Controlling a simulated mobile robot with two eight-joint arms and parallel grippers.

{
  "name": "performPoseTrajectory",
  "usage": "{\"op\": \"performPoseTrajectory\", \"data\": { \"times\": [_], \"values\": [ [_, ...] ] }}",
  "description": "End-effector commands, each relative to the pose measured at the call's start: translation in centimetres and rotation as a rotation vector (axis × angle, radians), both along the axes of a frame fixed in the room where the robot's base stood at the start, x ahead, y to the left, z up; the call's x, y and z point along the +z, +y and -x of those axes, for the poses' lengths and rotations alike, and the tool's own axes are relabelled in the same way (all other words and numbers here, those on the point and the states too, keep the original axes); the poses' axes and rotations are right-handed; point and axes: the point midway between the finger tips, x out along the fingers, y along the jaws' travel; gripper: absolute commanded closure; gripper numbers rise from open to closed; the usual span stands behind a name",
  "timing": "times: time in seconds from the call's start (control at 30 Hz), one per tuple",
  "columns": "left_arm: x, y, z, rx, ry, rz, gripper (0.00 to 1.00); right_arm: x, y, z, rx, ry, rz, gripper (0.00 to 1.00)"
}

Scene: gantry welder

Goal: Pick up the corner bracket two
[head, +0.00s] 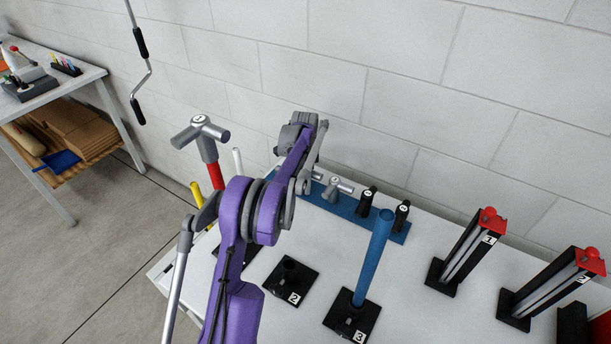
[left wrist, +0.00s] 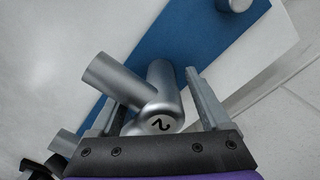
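A grey metal corner bracket marked 2 (left wrist: 158,115) sits over the blue rack in the left wrist view. It has a round stub pointing to the upper left. My left gripper (left wrist: 150,92) is open around it, with one finger on each side and small gaps showing. In the head view my purple left arm reaches over the blue rack (head: 392,230); its wrist covers part of the rack, and I cannot make out the fingertips there. A grey fitting (head: 338,187) stands on the rack beside my wrist. My right gripper is not in view.
Two black knobs (head: 368,198) stand on the rack. A blue pipe (head: 373,258) stands upright in black base 3 (head: 340,318); black base 2 (head: 292,283) is empty. A red pipe (head: 215,175) topped by a grey fitting stands left. Red-topped stands (head: 468,245) are at right.

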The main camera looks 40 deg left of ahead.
Motion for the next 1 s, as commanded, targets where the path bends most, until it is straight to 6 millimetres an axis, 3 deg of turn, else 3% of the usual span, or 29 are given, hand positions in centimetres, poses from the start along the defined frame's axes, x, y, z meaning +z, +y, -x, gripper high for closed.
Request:
{"op": "performPoseTrajectory", "data": {
  "times": [0.03, 0.4, 0.43, 0.77, 0.87, 1.0],
  "values": [
    [0.0, 0.0, 0.0, 0.000, 0.000, 0.000, 0.31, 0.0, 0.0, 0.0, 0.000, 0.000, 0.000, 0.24],
    [0.0, 0.0, 0.0, 0.000, 0.000, 0.000, 0.97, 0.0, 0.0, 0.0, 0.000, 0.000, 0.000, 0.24],
    [0.0, 0.0, 0.0, 0.000, 0.000, 0.000, 1.00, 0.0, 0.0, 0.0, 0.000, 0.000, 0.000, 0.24],
    [0.2, 0.0, 0.0, 0.000, 0.000, 0.000, 1.00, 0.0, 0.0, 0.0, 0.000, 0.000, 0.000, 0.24],
    [1.2, 0.0, 0.0, 0.000, 0.000, 0.000, 1.00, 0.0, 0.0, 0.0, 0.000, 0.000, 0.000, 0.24],
    [3.8, 0.0, 0.0, 0.001, 0.000, 0.000, 1.00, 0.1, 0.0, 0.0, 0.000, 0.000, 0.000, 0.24]
  ]
}}
